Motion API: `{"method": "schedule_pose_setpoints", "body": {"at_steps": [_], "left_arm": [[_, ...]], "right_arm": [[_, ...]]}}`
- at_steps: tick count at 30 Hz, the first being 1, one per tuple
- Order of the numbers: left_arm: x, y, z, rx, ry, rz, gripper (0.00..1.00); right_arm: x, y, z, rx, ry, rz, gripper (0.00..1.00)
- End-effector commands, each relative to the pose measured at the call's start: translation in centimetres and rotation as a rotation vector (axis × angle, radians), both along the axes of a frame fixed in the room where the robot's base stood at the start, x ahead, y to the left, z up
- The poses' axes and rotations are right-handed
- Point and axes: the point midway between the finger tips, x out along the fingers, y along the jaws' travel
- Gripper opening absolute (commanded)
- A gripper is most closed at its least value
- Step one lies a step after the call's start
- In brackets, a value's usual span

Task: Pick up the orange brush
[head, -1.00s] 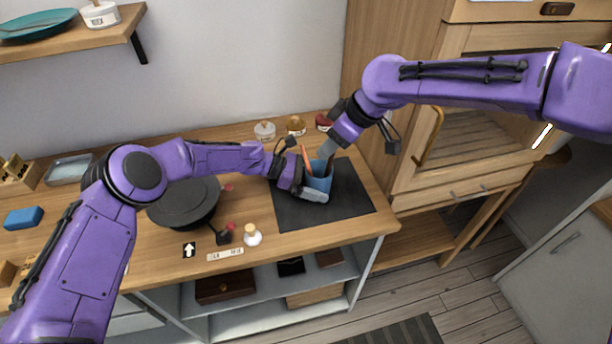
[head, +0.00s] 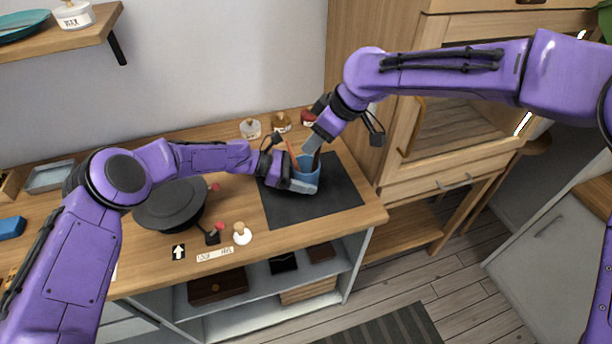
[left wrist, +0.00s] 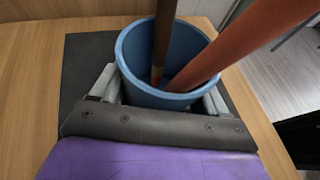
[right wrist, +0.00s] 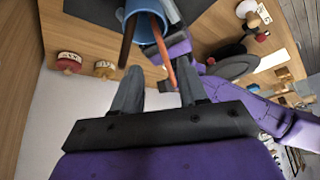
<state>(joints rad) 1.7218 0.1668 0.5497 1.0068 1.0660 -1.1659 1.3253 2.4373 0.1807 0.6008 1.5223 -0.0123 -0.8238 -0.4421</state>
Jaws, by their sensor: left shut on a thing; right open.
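The orange brush (head: 292,154) leans in a blue cup (head: 307,178), handle up; it crosses the right of the left wrist view (left wrist: 245,45). A dark brown brush (left wrist: 163,35) stands in the same cup. My left gripper (head: 298,185) is shut on the cup, with a finger on either side of it. My right gripper (head: 311,146) is open just above the cup, beside the brush handles. In the right wrist view the orange brush (right wrist: 170,66) shows between the open fingers, nearer one of them; I cannot tell if it touches.
The cup is on a dark mat (head: 335,200) near the table's right end. A black lidded pan (head: 170,203) and a small white-based bottle (head: 242,234) are to the left. Several small jars (head: 281,122) stand behind. A tall wooden cabinet (head: 400,100) is at right.

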Motion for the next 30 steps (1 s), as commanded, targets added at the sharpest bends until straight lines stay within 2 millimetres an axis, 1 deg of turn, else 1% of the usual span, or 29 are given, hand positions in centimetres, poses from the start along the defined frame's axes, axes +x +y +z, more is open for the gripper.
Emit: {"method": "schedule_pose_setpoints", "body": {"at_steps": [1, 2, 3, 5, 7, 8, 9, 10, 11, 12, 13, 15, 16, 18, 19, 20, 22, 23, 25, 26, 27, 29, 30], "left_arm": [[0.0, 0.0, 0.1, 0.0, 0.0, 0.001, 0.38], [0.0, 0.0, 0.1, 0.0, 0.0, 0.001, 0.38], [0.0, 0.0, 0.1, 0.0, 0.0, 0.001, 0.38], [0.0, 0.0, 0.1, -0.001, 0.0, 0.001, 0.38], [0.0, 0.0, 0.1, -0.001, -0.001, 0.001, 0.38], [0.0, 0.0, 0.1, -0.001, -0.001, 0.001, 0.38], [0.0, 0.0, 0.1, -0.001, -0.001, 0.001, 0.38], [0.0, 0.0, 0.1, -0.001, -0.001, 0.001, 0.38], [0.0, 0.0, 0.1, -0.001, -0.001, 0.001, 0.38], [0.0, 0.0, 0.1, -0.001, -0.001, 0.001, 0.38], [0.0, 0.0, 0.1, -0.001, -0.001, 0.001, 0.38], [0.0, 0.0, 0.1, -0.001, -0.001, 0.001, 0.38], [0.0, 0.0, 0.1, -0.001, -0.001, 0.001, 0.38], [0.0, 0.0, 0.1, -0.001, -0.001, 0.001, 0.38], [0.0, 0.0, 0.1, -0.001, -0.001, 0.001, 0.38], [0.0, 0.0, 0.1, -0.001, -0.001, 0.001, 0.38], [0.0, 0.0, 0.1, -0.001, -0.001, 0.001, 0.38], [0.0, 0.0, 0.1, -0.001, -0.001, 0.001, 0.38], [0.0, 0.0, 0.1, -0.001, -0.001, 0.001, 0.38], [0.0, 0.0, 0.1, -0.001, -0.001, 0.001, 0.38], [0.0, 0.0, 0.1, -0.001, -0.001, 0.001, 0.38], [0.0, 0.0, 0.1, -0.001, -0.001, 0.001, 0.38], [0.0, 0.0, 0.1, -0.001, -0.001, 0.001, 0.38]], "right_arm": [[0.0, 0.0, 0.0, 0.0, 0.0, 0.0, 0.36], [0.0, 0.1, 0.0, 0.003, -0.001, 0.0, 0.26], [0.1, 0.4, 0.2, 0.014, -0.008, 0.0, 0.23], [0.6, 1.5, 0.8, 0.056, -0.033, -0.002, 0.23], [1.6, 4.0, 2.3, 0.152, -0.094, -0.012, 0.23], [2.3, 5.2, 3.3, 0.205, -0.131, -0.023, 0.23], [3.3, 7.1, 4.8, 0.283, -0.19, -0.044, 0.23], [4.2, 8.3, 6.1, 0.342, -0.238, -0.069, 0.23], [5.0, 9.5, 7.4, 0.398, -0.289, -0.098, 0.23], [6.2, 10.7, 9.3, 0.466, -0.358, -0.15, 0.23], [7.1, 11.4, 10.5, 0.51, -0.405, -0.194, 0.23], [9.0, 12.2, 13.0, 0.581, -0.507, -0.316, 0.23], [9.7, 12.3, 13.9, 0.599, -0.545, -0.377, 0.23], [11.1, 11.9, 15.2, 0.612, -0.611, -0.529, 0.23], [11.6, 11.6, 15.4, 0.605, -0.63, -0.599, 0.23], [11.9, 11.2, 15.5, 0.589, -0.642, -0.669, 0.23], [12.1, 10.1, 14.9, 0.524, -0.641, -0.831, 0.23], [11.9, 9.6, 14.4, 0.483, -0.628, -0.898, 0.23], [10.9, 8.7, 12.6, 0.368, -0.566, -1.04, 0.23], [10.1, 8.4, 11.6, 0.31, -0.525, -1.093, 0.23], [8.9, 8.1, 10.3, 0.231, -0.465, -1.149, 0.23], [6.7, 8.0, 8.5, 0.113, -0.362, -1.212, 0.23], [5.1, 8.1, 7.4, 0.039, -0.289, -1.238, 0.23]]}}
